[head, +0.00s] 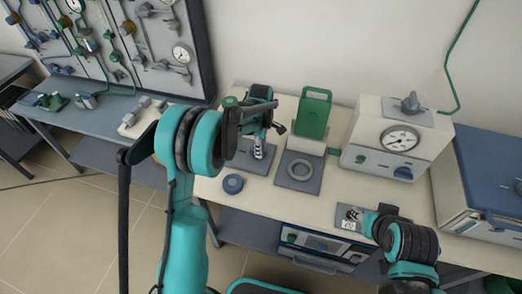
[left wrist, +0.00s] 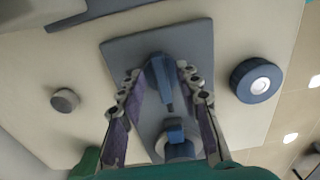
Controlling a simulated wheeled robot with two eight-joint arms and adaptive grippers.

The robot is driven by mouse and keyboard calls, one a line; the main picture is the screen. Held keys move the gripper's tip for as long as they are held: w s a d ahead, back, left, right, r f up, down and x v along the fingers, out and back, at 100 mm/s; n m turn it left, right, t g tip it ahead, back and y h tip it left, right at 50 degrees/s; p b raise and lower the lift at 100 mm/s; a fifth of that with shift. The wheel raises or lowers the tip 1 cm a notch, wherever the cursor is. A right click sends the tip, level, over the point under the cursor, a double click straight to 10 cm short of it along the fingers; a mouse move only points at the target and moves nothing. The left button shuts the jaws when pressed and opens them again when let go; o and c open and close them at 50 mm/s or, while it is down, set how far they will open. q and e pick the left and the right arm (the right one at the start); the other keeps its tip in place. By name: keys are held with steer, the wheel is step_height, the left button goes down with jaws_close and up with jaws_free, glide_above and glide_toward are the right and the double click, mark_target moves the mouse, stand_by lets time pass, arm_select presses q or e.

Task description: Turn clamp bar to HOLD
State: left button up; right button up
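The clamp fixture has a grey base plate (left wrist: 128,47), seen from above in the left wrist view. A dark blue bar (left wrist: 161,82), which looks like the clamp bar, stands over the plate, with a blue block (left wrist: 180,138) nearer the wrist. My left gripper (left wrist: 158,76) is open, one finger on each side of the bar, with gaps showing. In the head view my left gripper (head: 268,117) is above the fixture's base plate (head: 246,163) and hides much of the fixture. No HOLD marking is readable. My right gripper (head: 358,219) is low at the table's front right; its fingers are unclear.
Further right are a gauge box (head: 395,142) and a blue-topped cabinet (head: 492,172). A pipe board (head: 130,45) is at left.

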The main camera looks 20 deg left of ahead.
arm_select(q)
steer(key=shift+f, duration=0.4)
jaws_close()
